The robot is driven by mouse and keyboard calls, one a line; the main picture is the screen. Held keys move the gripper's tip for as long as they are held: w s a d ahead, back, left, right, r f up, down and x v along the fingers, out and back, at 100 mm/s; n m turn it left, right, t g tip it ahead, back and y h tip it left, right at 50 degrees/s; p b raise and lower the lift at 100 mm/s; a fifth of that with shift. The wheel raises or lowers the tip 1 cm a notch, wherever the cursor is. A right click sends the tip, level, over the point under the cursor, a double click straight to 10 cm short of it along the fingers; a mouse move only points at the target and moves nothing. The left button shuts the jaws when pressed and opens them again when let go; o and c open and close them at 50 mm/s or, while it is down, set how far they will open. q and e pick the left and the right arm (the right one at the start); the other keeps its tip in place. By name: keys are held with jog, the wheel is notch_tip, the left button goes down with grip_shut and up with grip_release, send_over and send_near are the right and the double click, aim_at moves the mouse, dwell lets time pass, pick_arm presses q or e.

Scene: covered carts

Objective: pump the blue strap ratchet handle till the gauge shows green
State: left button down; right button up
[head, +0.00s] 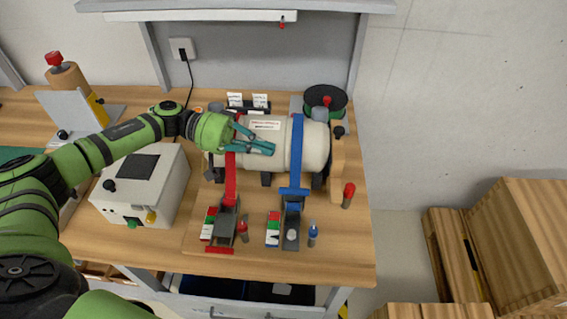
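The blue strap (297,145) runs over a white cylindrical tank (315,145) and down to a dark grey ratchet (291,222) at the front of the bench. A small gauge block (273,228) with green, white and red bands stands just left of this ratchet; its exact reading is too small to tell. A blue-topped peg (312,235) stands to its right. My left gripper (266,147) is over the tank, between the red and blue straps, behind and above the ratchet. It appears empty; whether its teal fingers are apart is unclear. My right gripper is out of view.
A red strap (230,178) with its own ratchet (226,222) and gauge (208,224) lies to the left. A red-topped peg (348,195) stands right. A white box (140,185) is under my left arm. Wooden crates (515,240) stand right of the bench.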

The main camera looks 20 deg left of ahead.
pick_arm(q)
jog(key=s+d+p, duration=0.1)
jog(key=d, duration=0.1)
jog(key=s+d+f+p, duration=0.2)
jog(key=d, duration=0.1)
jog(key=shift+d+f, duration=0.15)
jog(key=shift+d, duration=0.2)
jog(key=shift+f, duration=0.1)
